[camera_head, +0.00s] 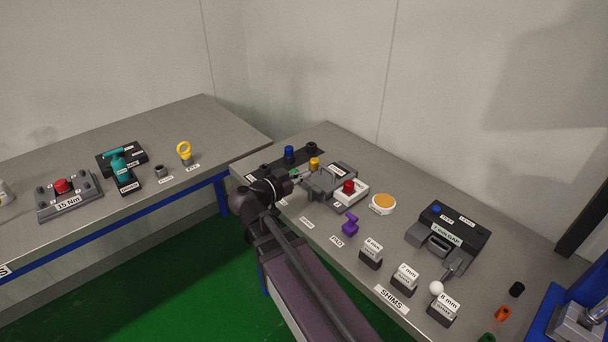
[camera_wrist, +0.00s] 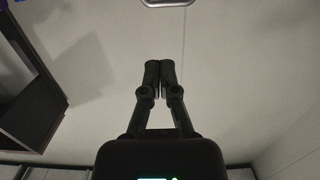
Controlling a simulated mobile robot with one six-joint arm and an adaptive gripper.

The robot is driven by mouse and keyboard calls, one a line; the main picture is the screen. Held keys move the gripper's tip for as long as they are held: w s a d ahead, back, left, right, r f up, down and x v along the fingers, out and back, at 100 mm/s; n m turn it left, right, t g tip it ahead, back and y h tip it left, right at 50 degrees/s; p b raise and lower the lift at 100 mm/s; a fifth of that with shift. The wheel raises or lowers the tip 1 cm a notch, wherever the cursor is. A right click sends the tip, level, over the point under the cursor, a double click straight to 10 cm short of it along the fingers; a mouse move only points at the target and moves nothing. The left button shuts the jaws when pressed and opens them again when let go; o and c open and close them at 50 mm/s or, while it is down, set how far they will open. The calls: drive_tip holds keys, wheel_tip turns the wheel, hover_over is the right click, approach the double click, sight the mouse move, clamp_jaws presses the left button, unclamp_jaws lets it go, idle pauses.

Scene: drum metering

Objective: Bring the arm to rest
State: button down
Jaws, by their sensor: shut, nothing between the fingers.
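My gripper (camera_head: 298,174) is at the end of my black arm in the head view, over the left part of the right-hand bench (camera_head: 330,137). In the wrist view its two fingers (camera_wrist: 158,72) are together, with nothing between them. The wrist camera looks at pale wall or ceiling panels, with no bench items close to the fingertips. My arm hides part of the bench's left edge in the head view.
Close to my gripper are a grey fixture with a red button (camera_head: 348,187), a yellow knob (camera_head: 314,163) and a blue knob (camera_head: 289,152). A purple part (camera_head: 350,224), an orange disc (camera_head: 383,202) and labelled shim blocks (camera_head: 405,279) stand to the right. Another bench (camera_head: 205,113) is at left.

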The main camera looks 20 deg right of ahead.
drive_tip(key=shift+d, duration=0.1)
drive_tip(key=s+d+f+n+g+y+p, duration=0.1)
drive_tip(key=f, duration=0.1)
drive_tip(key=s+d+f+n+g+y+p, duration=0.1)
drive_tip(key=y, duration=0.1)
drive_tip(key=shift+s+d+f+n+g+p, duration=0.15)
drive_tip(key=shift+s+f+n+g+p, duration=0.15)
drive_tip(key=shift+s+f+n+p, duration=0.1)
drive_tip(key=s+f+n+g+y+p, duration=0.1)
drive_tip(key=y, duration=0.1)
drive_tip(key=s+f+n+g+y+p, duration=0.1)
drive_tip(key=f+n+y, duration=0.1)
drive_tip(key=shift+s, duration=0.35)
drive_tip(key=s+a+n+y+p, duration=0.1)
drive_tip(key=s+a+f+n+g+y+p, duration=0.1)
drive_tip(key=n+y, duration=0.1)
drive_tip(key=shift+s, duration=0.15)
drive_tip(key=shift+s+a+r+n+g+y+p, duration=0.1)
drive_tip(key=shift+s+a+n+g+y+p, duration=0.1)
drive_tip(key=shift+s+a+n+y+p, duration=0.45)
drive_tip(key=shift+s+a+r+n+g+y+p, duration=0.1)
drive_tip(key=shift+s+a+n+g+y+p, duration=0.15)
drive_tip(key=shift+a+n+y, duration=0.75)
drive_tip(key=shift+s+a+n+g+y+p, duration=0.15)
drive_tip(key=shift+s+a+n+y+p, duration=0.35)
drive_tip(key=shift+y, duration=0.55)
